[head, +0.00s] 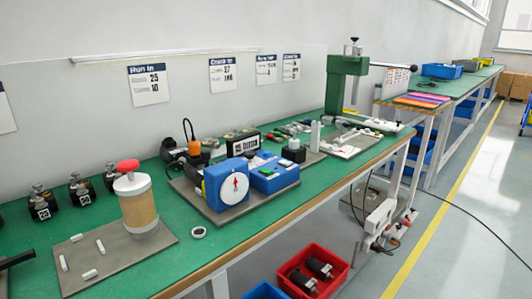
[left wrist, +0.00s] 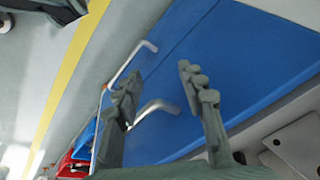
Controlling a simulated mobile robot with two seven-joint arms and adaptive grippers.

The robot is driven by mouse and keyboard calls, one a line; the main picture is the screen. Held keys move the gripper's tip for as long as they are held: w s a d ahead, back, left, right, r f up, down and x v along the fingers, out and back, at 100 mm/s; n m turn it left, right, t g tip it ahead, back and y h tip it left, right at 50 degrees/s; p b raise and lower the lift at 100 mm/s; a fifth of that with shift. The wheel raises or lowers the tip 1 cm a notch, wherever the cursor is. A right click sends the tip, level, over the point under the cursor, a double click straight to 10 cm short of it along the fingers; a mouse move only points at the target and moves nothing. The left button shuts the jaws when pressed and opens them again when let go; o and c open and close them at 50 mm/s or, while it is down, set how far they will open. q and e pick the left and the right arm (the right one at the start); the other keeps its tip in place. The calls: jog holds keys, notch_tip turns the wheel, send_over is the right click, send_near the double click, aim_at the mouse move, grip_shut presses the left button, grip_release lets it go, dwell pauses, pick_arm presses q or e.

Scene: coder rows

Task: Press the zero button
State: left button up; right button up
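A blue tester (head: 227,184) with a white dial and red pointer stands on a grey plate on the green bench in the head view. Next to it is a low blue box (head: 272,174) with a green button (head: 266,171) and a small white part on top. I cannot read which button is zero. My left gripper (left wrist: 160,88) is open and empty in the left wrist view, with a blue panel and silver handles behind it. Neither gripper can be made out in the head view; a dark piece at its left edge is unclear.
A tan cylinder with a red knob (head: 138,205) stands left of the tester, with several small white pieces on its plate. A red bin (head: 315,271) is below. A green press (head: 345,85) stands farther right.

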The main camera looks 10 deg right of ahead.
grip_shut()
dwell(1.2)
